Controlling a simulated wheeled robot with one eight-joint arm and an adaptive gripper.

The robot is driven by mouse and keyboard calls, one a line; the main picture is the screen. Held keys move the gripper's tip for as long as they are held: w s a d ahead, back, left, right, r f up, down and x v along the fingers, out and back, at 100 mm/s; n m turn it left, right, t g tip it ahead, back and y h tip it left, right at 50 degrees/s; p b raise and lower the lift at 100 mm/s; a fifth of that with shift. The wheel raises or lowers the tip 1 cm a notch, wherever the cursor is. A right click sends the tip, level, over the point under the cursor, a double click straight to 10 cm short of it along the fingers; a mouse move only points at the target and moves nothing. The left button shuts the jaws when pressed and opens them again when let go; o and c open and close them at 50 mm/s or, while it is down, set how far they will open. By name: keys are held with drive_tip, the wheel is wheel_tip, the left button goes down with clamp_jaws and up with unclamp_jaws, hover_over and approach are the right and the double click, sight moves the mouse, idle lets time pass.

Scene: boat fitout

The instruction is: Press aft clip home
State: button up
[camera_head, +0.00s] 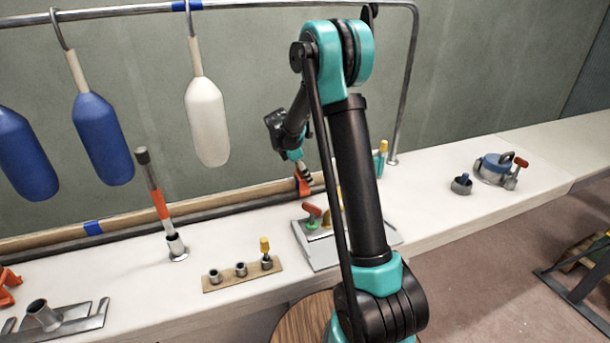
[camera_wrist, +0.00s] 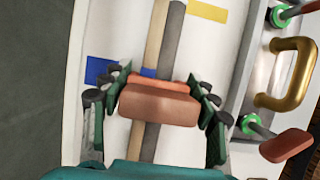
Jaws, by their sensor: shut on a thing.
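My gripper (camera_head: 301,168) is low over the bench by the back wall, shut on an orange-red clip (camera_head: 302,184). In the wrist view the clip (camera_wrist: 158,104) sits between the fingers of my gripper (camera_wrist: 157,96). A wooden batten (camera_head: 50,239) and a dark rod (camera_head: 215,214) run side by side along the back of the bench. In the wrist view the batten (camera_wrist: 155,35) and rod (camera_wrist: 171,45) pass under the clip. Whether the clip is seated on them is hidden. Another orange clip-like piece (camera_head: 8,287) is at the far left.
A metal plate (camera_head: 322,258) with a brass handle (camera_wrist: 292,80) and red-handled fittings is close beside my gripper. A striped rod (camera_head: 158,200) stands upright in a holder. Blue fenders (camera_head: 102,140) and a white fender (camera_head: 207,122) hang from a rail. Cups on a wooden strip (camera_head: 240,277) are at the front.

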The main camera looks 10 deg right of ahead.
drive_tip(key=shift+f, duration=0.6)
idle(0.5)
drive_tip(key=o, duration=1.6)
drive_tip(key=shift+c, duration=0.2)
drive_tip(key=shift+r, duration=0.1)
drive_tip(key=w+v, duration=0.1)
drive_tip(key=v, duration=1)
drive_tip(key=s+d+f+m+t+y, duration=0.1)
drive_tip(key=s+d+f+m, duration=0.1)
drive_tip(key=s+m, duration=0.4)
drive_tip(key=s+d+f+m+t+y, duration=0.1)
drive_tip(key=s+m, duration=0.6)
drive_tip(key=s, duration=1)
drive_tip(key=s+d+f+m+t+y, duration=0.1)
drive_tip(key=s+d+f+m+y, duration=0.1)
drive_tip(key=s+d+f+m, duration=0.2)
drive_tip(key=shift+s+d+f+m+y, duration=0.15)
drive_tip(key=shift+s+m, duration=0.4)
drive_tip(key=shift+s, duration=0.7)
drive_tip(key=shift+s+a+f+m+y, duration=0.1)
drive_tip(key=shift+s+m, duration=0.4)
drive_tip(key=shift+s, duration=0.75)
drive_tip(key=shift+s+d+f+m+y, duration=0.15)
drive_tip(key=shift+s+m, duration=0.4)
drive_tip(key=shift+s, duration=0.75)
